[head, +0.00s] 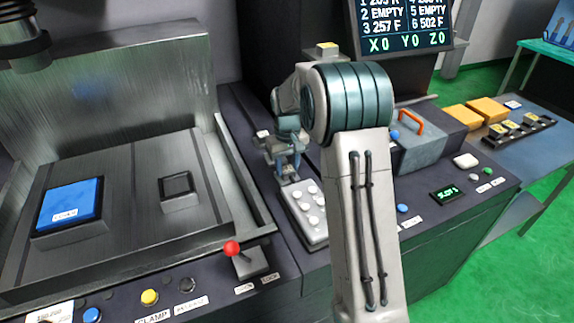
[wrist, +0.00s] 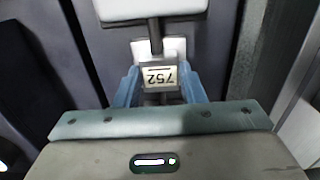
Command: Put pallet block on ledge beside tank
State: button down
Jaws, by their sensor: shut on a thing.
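My gripper (head: 287,168) is low over the dark ledge (head: 243,135) that runs beside the metal tank (head: 212,170). In the wrist view, its two blue fingers (wrist: 160,88) are shut on a small pale block (wrist: 172,46) with a label that reads 752 upside down. I take this as the pallet block. The fingers hide its sides, and I cannot tell whether its underside touches the ledge. In the head view the block is mostly hidden by the gripper.
A grey pad with white knobs (head: 308,213) lies just in front of my gripper. A red-knobbed lever (head: 232,249) stands near the tank corner. A blue block (head: 70,205) and a dark-framed block (head: 178,190) sit in the tank. A grey box with an orange handle (head: 420,140) is at right.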

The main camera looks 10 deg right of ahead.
aim_at(287, 169)
jog(key=shift+f, duration=0.15)
jog(key=c, duration=0.9)
grip_release()
notch_tip(287, 169, up, 12)
jog(key=s+r, duration=0.4)
jog(key=s, duration=0.4)
jog(key=shift+s+a+f+m+t+b, duration=0.1)
jog(key=shift+s+f+m+t, duration=0.6)
jog(key=shift+s, duration=3.3)
jog(key=shift+s+d+f+m+t+b, duration=0.2)
jog(key=shift+s+f, duration=1)
jog(key=shift+s, duration=2.75)
jog(key=shift+s+a+f+m+t, duration=0.2)
jog(key=shift+s+f+t, duration=0.6)
jog(key=shift+s, duration=3.2)
